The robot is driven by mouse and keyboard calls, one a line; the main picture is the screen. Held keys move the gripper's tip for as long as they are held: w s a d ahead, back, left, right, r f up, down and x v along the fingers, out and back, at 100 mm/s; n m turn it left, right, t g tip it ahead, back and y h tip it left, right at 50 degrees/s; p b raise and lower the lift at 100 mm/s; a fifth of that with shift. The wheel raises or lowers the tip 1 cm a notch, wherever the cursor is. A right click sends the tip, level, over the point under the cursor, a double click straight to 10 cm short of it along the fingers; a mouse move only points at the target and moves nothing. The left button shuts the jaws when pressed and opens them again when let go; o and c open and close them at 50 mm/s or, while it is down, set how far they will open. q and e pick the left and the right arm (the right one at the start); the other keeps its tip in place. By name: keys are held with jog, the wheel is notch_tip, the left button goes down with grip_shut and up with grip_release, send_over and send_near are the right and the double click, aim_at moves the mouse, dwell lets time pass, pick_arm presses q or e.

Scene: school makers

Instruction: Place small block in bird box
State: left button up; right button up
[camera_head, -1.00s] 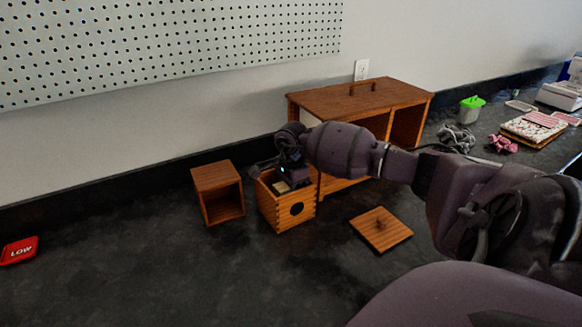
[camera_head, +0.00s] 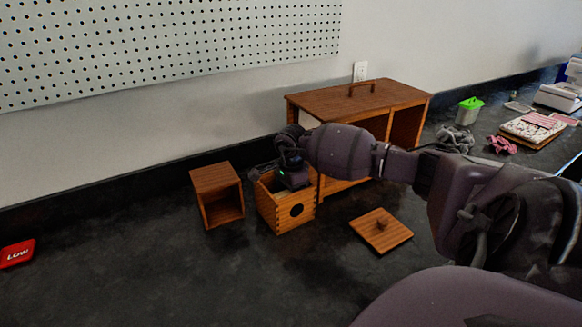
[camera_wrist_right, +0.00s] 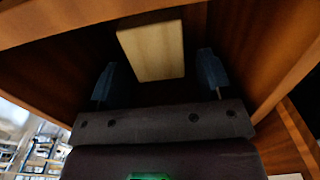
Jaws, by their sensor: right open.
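The bird box (camera_head: 274,215) is an open-topped wooden box with a round hole in its front, standing on the dark counter. My right gripper (camera_head: 294,181) reaches down into its open top; its fingertips are hidden there in the head view. In the right wrist view my right gripper (camera_wrist_right: 158,82) is open inside the box, with one blue finger on each side. The small pale block (camera_wrist_right: 152,50) lies inside the box, beyond and between the fingers. I cannot tell whether they touch it. The block is hidden in the head view. My left gripper is out of view.
A square wooden lid (camera_head: 381,230) with a knob lies right of the bird box. A small open wooden box (camera_head: 214,185) stands to its left. A larger wooden cabinet (camera_head: 340,100) stands behind. A red LOW sign (camera_head: 17,254) lies far left. The front counter is clear.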

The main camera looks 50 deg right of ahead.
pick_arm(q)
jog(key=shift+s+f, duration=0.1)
pick_arm(e)
jog(key=shift+s+a+f, duration=0.2)
jog(key=shift+s+f, duration=0.05)
jog(key=shift+f, duration=0.35)
jog(key=shift+r, duration=0.25)
pick_arm(q)
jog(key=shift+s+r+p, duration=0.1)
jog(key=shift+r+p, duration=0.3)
jog(key=shift+p, duration=0.4)
pick_arm(e)
notch_tip(320, 180, up, 13)
jog(key=shift+w+d, duration=0.15)
jog(key=shift+w, duration=0.05)
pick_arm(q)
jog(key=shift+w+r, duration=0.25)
pick_arm(e)
jog(key=shift+r, duration=0.1)
